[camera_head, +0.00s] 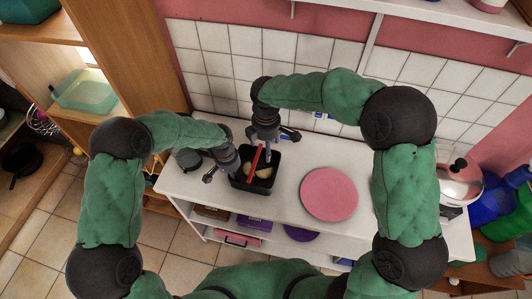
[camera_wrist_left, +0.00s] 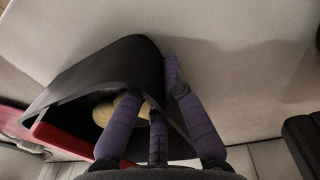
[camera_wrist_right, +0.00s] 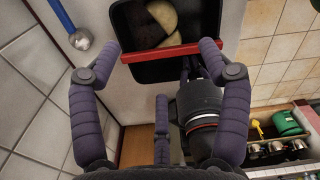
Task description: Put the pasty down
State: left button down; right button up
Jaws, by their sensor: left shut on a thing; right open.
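A black open container (camera_head: 242,184) stands on the white counter. Pale yellow, rounded food, seemingly the pasty (camera_head: 264,173), lies in it. The food also shows in the right wrist view (camera_wrist_right: 160,14); a brown area is beside it. A red bar (camera_head: 255,161) crosses the container; what it belongs to is unclear. My left gripper (camera_head: 226,174) is shut on the container's wall, with fingers on both sides in the left wrist view (camera_wrist_left: 152,88). My right gripper (camera_head: 268,146) is open above the container. In its wrist view (camera_wrist_right: 158,52) the red bar spans between its fingertips.
A round pink plate (camera_head: 329,194) lies on the counter right of the container, with bare counter around it. A ladle (camera_wrist_right: 79,38) lies near the container. A metal kettle (camera_head: 461,182) stands at the far right. A tiled wall (camera_head: 300,46) rises behind.

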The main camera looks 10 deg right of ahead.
notch_tip(320, 180, up, 6)
jog(key=shift+r, duration=0.15)
dwell(0.3)
pick_arm(q)
jog(key=c, duration=1.3)
grip_release()
notch_tip(320, 180, up, 12)
jog(key=shift+w+a, duration=0.15)
jog(key=shift+a, duration=0.2)
jog(key=shift+f, duration=0.1)
pick_arm(e)
jog(key=shift+s, duration=0.1)
